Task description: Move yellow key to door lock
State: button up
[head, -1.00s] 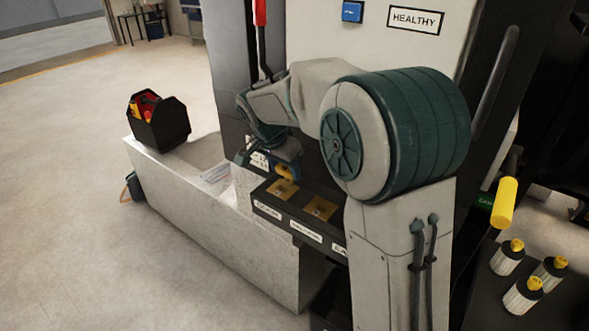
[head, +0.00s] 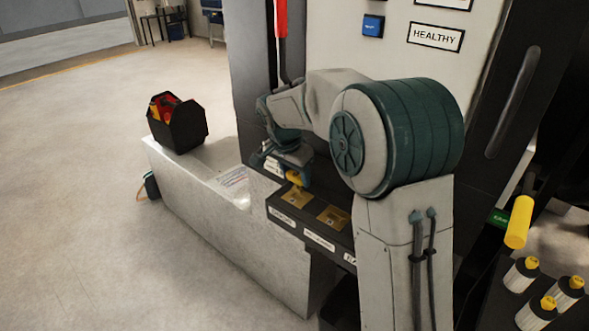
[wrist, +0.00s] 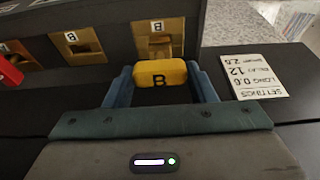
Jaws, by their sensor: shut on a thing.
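The yellow key (wrist: 160,74), marked with a B, is between the two blue fingers of my gripper (wrist: 162,84) in the wrist view. My gripper is shut on it. In the head view the yellow key (head: 294,178) hangs at my gripper (head: 293,180), above the near-left end of the dark lock panel (head: 291,225). A brass lock plate (wrist: 158,38) with a B label is just beyond the key in the wrist view; I cannot tell whether they touch. A second brass plate (wrist: 78,45) is left of it. The panel's white labels (head: 282,217) are too small to read surely.
A settings card (wrist: 254,77) lies right of my gripper in the wrist view. A red object (wrist: 9,73) shows at the left edge. In the head view a black toolbox (head: 178,125) stands on the pale plinth (head: 235,235). A yellow-gripped lever (head: 519,222) and several canisters (head: 522,274) are at right.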

aim_at(298, 187)
jog(key=shift+w+d+f+g+y+p, duration=0.4)
jog(key=shift+f+g+y+p, duration=0.25)
jog(key=shift+p, duration=0.7)
jog(key=shift+f, duration=0.1)
jog(key=shift+f+b, duration=1.2)
jog(key=shift+f, duration=0.2)
jog(key=o, duration=1.2)
jog(key=shift+c, duration=0.2)
